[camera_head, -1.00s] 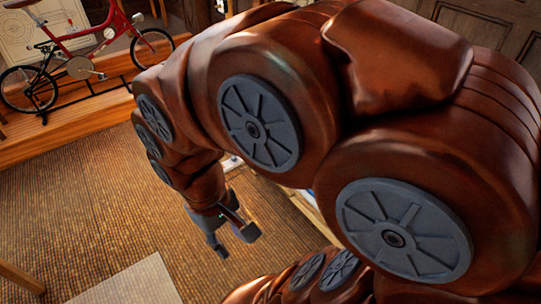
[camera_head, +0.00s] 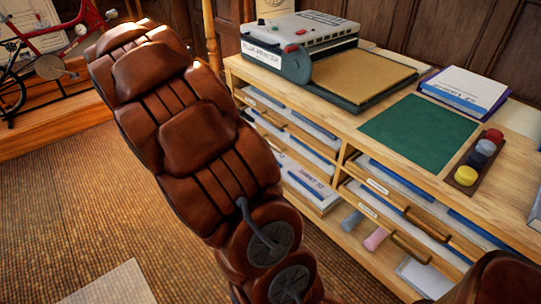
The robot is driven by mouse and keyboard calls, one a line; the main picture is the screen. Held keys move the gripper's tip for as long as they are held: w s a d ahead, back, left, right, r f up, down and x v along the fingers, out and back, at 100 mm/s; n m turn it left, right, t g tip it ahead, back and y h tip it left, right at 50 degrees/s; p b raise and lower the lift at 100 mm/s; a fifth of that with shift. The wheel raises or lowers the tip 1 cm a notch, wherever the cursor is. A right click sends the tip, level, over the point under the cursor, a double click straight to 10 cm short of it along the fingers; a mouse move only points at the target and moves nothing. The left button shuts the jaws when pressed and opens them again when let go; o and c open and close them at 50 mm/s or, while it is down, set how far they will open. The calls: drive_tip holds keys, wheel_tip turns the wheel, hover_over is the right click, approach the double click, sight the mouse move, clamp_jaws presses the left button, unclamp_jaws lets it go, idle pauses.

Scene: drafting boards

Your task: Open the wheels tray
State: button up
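The wooden cabinet (camera_head: 345,150) stands on the right and holds flat trays in two columns. In the right column are an upper tray (camera_head: 377,186) and a lower tray (camera_head: 367,211), each with a small white label and a wooden front bar. The left column has more trays, such as one at the top (camera_head: 290,108). The labels are too small to read, so I cannot tell which is the wheels tray. No tray looks clearly pulled out. My brown arm crosses in front of the cabinet's left side. My gripper is not in view.
The cabinet top carries a plan printer (camera_head: 300,45), a green mat (camera_head: 418,133), a stack of papers (camera_head: 465,88) and a rack of coloured knobs (camera_head: 475,157). Rolls (camera_head: 375,239) lie under the right trays. A red bicycle (camera_head: 48,66) stands back left.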

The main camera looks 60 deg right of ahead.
sight(271, 146)
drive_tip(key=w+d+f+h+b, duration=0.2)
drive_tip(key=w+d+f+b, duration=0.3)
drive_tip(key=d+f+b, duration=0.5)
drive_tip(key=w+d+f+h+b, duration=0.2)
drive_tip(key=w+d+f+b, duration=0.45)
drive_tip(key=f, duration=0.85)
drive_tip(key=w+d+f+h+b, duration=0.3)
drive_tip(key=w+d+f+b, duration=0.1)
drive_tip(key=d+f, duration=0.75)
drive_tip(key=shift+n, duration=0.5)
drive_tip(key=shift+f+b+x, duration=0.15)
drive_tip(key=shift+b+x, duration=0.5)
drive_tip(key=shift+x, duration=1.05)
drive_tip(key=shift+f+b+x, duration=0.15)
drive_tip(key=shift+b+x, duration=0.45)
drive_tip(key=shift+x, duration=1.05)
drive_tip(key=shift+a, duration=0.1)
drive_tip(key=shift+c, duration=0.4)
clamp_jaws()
